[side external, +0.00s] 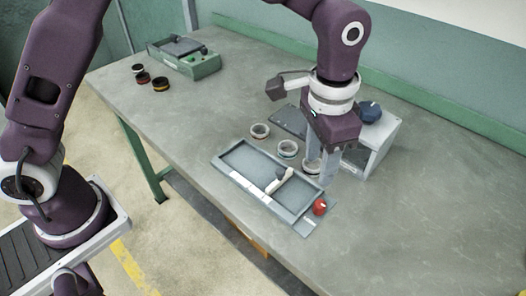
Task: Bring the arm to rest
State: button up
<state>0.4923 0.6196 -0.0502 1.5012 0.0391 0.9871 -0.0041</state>
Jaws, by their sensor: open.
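My gripper (322,162) hangs pointing down over the right part of the grey table (215,118). Its fingers are above or beside a ring (309,166) at the right end of a short row; from this view I cannot tell whether they touch it. The jaws are open. Two more pale-rimmed rings, a middle one (288,148) and a left one (260,130), lie in the same row. A grey tray (231,175) with compartments lies just in front of the row.
A grey box machine (384,150) with a dark blue knob (369,111) stands right behind my gripper. A red button (320,207) sits at the tray's right corner. A green device (190,62) and several dark rings (143,78) are at the far left. The right foreground table is clear.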

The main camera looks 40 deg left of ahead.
jog(key=s+a+r+n+t, duration=0.1)
jog(key=s+a+r+n, duration=0.1)
jog(key=s+a+r, duration=0.35)
jog(key=s+a+r+n+t, duration=0.1)
jog(key=s+a+r+t, duration=0.15)
jog(key=a+r, duration=0.6)
jog(key=s+a+f+n+t, duration=0.1)
jog(key=s+a, duration=0.2)
jog(key=s, duration=0.4)
jog(key=s+a+f+n, duration=0.1)
jog(key=s+a+n, duration=0.1)
jog(key=s+a, duration=0.2)
jog(key=s, duration=0.2)
jog(key=shift+s+a+t, duration=0.3)
jog(key=shift+s+t, duration=0.05)
jog(key=shift+s, duration=0.05)
